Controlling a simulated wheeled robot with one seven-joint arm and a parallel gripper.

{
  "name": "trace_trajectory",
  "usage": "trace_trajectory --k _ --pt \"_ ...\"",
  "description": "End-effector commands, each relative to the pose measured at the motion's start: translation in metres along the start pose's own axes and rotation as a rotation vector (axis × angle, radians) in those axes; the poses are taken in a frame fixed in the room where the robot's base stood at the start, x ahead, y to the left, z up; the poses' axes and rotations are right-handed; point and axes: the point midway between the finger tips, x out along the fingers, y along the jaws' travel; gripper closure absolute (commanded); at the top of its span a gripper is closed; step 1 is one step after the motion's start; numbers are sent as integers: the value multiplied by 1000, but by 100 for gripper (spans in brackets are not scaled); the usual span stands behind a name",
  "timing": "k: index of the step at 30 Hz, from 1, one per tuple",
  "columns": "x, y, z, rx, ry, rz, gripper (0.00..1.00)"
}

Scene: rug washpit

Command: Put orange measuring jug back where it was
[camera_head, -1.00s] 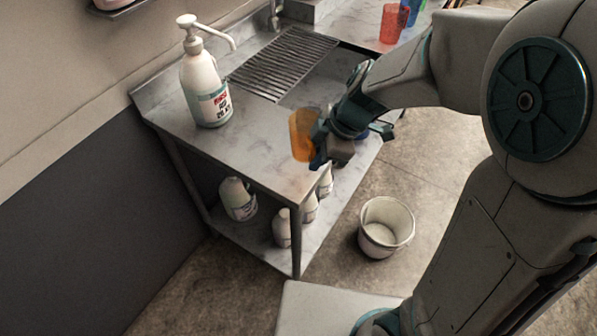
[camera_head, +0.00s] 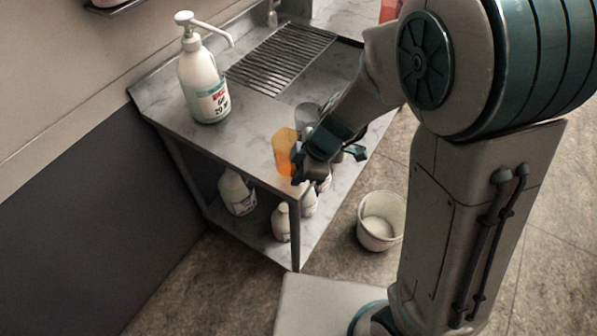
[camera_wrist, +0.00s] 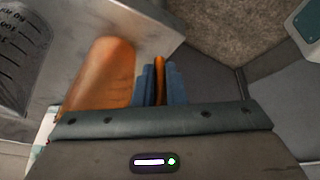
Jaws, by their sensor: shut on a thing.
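The orange measuring jug (camera_head: 284,150) is near the front corner of the steel table (camera_head: 185,135). My gripper (camera_head: 299,165) is at its right side, partly covering it. In the wrist view my fingers (camera_wrist: 158,84) are shut on a narrow orange strip, likely the handle, with the orange body (camera_wrist: 102,75) beside them. The jug looks about upright; I cannot tell whether its base touches the tabletop.
A grey measuring jug (camera_head: 306,114) stands just behind; its marked side shows in the wrist view (camera_wrist: 15,50). A white pump bottle (camera_head: 203,85) stands left. A white bucket (camera_head: 381,222) is on the floor.

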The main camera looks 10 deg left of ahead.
Motion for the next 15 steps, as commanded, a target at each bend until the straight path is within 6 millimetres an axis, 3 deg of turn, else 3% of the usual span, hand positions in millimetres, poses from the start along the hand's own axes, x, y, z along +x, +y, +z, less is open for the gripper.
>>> trace_trajectory --k 2,3,5,15 --pt "3 0 1 0 1 0 100" --pt "2 0 1 0 0 0 81" --pt "1 0 1 0 0 0 67" --pt "0 0 0 0 0 0 67"
